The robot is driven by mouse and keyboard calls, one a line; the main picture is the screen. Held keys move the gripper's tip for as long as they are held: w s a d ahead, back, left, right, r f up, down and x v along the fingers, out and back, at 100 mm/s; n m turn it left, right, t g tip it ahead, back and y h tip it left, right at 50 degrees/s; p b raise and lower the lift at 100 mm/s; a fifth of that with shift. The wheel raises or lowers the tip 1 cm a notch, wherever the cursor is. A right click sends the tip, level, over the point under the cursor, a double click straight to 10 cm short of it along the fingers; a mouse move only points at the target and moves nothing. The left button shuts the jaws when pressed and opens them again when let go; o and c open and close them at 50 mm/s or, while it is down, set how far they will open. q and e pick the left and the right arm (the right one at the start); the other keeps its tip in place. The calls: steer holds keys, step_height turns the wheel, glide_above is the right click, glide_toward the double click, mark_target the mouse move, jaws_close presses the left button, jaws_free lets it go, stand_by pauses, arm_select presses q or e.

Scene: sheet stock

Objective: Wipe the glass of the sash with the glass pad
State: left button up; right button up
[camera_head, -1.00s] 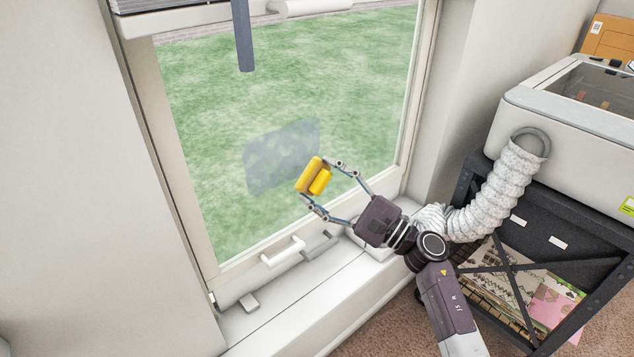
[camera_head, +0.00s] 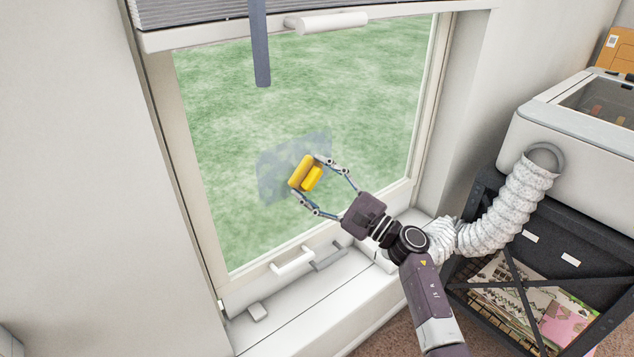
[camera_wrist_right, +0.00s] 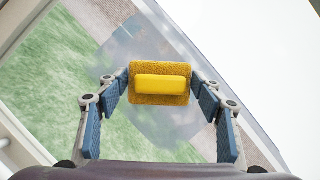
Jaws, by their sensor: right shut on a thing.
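The sash (camera_head: 425,120) is a cream window frame around a large glass pane (camera_head: 230,110), with green grass seen through it. A greyish, mottled smudge (camera_head: 275,180) marks the lower middle of the glass. My right gripper (camera_head: 311,178) is shut on the yellow glass pad (camera_head: 300,171) by its handle block and holds it over the smudge, covering part of it. In the right wrist view the pad (camera_wrist_right: 160,97) sits between the fingertips of my gripper (camera_wrist_right: 160,83), with the smudge behind it. Whether the pad touches the glass I cannot tell. My left gripper is not in view.
A white sash handle (camera_head: 292,261) and a grey latch (camera_head: 328,259) are at the bottom rail, above the white sill (camera_head: 290,310). A blind (camera_head: 200,12) hangs at the top. A white hose (camera_head: 500,215) and a machine on a dark shelf stand at right.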

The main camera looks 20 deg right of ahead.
mark_target(299, 182)
steer(key=shift+w, duration=0.1)
stand_by(0.5)
steer(key=shift+w+a+f+b, duration=0.1)
steer(key=shift+w+b, duration=0.1)
steer(key=shift+b, duration=0.2)
steer(key=shift+w+a+b, duration=0.2)
steer(key=shift+w+b, duration=0.3)
steer(key=shift+w, duration=0.05)
steer(key=shift+w+a+b, duration=0.2)
steer(key=shift+w+b, duration=0.3)
steer(key=shift+s+a+f+b, duration=0.2)
steer(key=shift+a+f+b, duration=0.1)
steer(key=shift+a, duration=0.15)
steer(key=shift+s+a+f+b, duration=0.15)
steer(key=shift+a+f+b, duration=0.15)
steer(key=shift+a, duration=0.15)
steer(key=shift+s+a+f+b, duration=0.35)
steer(key=shift+a+f+b, duration=0.25)
steer(key=shift+a, duration=0.25)
steer(key=shift+s+a+f+b, duration=0.2)
steer(key=shift+a+f+b, duration=0.2)
steer(key=shift+a, duration=0.2)
steer(key=shift+s+a+f+b, duration=0.3)
steer(key=shift+a+f+b, duration=0.2)
steer(key=shift+a, duration=0.25)
steer(key=shift+s+a+f+b, duration=0.25)
steer(key=shift+a+f+b, duration=0.15)
steer(key=shift+a, duration=0.35)
steer(key=shift+s+a+f, duration=0.1)
steer(key=shift+a, duration=0.25)
